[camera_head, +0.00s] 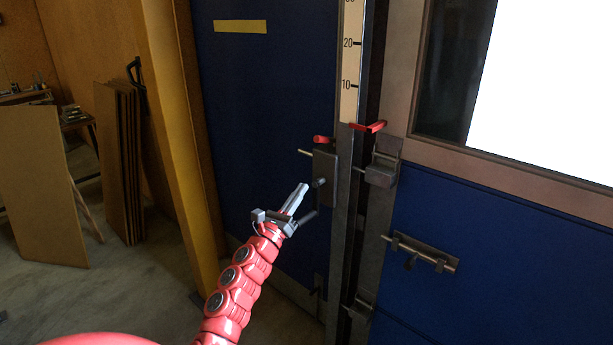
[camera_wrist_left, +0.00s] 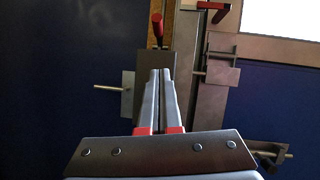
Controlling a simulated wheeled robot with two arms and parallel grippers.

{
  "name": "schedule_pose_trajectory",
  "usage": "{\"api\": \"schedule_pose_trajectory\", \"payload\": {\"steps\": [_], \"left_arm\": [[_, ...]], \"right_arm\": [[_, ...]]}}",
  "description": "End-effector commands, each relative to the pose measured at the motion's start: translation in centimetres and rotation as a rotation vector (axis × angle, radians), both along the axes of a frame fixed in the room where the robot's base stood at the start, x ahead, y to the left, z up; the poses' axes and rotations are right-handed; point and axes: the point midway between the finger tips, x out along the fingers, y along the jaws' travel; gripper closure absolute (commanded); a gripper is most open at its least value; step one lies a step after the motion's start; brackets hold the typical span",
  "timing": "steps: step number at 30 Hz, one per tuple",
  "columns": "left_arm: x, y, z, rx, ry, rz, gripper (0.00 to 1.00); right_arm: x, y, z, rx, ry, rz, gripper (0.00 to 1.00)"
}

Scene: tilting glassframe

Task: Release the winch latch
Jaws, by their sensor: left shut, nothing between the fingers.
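A dark winch housing (camera_head: 326,172) is fixed beside the upright post. A short red-handled lever (camera_head: 322,139), which looks like the winch latch, sits at its top. The lever also shows in the left wrist view (camera_wrist_left: 157,25), standing above the dark plate. A grey crank (camera_head: 308,215) hangs below the housing, partly behind my gripper. My left gripper (camera_head: 302,188) is shut and empty, with its fingertips just left of and below the housing. In the left wrist view its fingertips (camera_wrist_left: 160,73) point at the plate, below the red lever. My right gripper is not in view.
A post with a number scale (camera_head: 349,60) and a red pointer (camera_head: 369,127) rises beside the winch. To its right is a framed blue panel (camera_head: 480,230) with a slide bolt (camera_head: 420,252). A yellow post (camera_head: 180,150) and leaning boards (camera_head: 45,185) stand left.

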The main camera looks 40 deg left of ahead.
Motion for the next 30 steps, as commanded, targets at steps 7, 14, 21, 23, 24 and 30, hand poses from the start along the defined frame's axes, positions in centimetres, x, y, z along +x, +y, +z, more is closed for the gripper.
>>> {"api": "schedule_pose_trajectory", "payload": {"steps": [7,14,21,23,24,30], "left_arm": [[3.7,0.2,2.1,-0.006,0.0,-0.003,1.0],[6.7,0.6,3.4,-0.005,-0.002,0.002,1.0],[8.8,0.8,6.0,-0.005,-0.003,-0.001,1.0],[9.1,1.0,6.4,-0.005,0.0,0.001,1.0],[9.2,1.1,6.7,-0.004,0.001,0.001,1.0],[9.5,1.2,7.4,-0.001,-0.001,-0.002,1.0]], "right_arm": [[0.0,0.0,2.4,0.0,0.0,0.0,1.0],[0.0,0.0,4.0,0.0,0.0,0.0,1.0],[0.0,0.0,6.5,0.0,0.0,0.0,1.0],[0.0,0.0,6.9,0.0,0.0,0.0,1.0],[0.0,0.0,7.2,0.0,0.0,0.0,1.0],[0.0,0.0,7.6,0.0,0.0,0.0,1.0]]}}
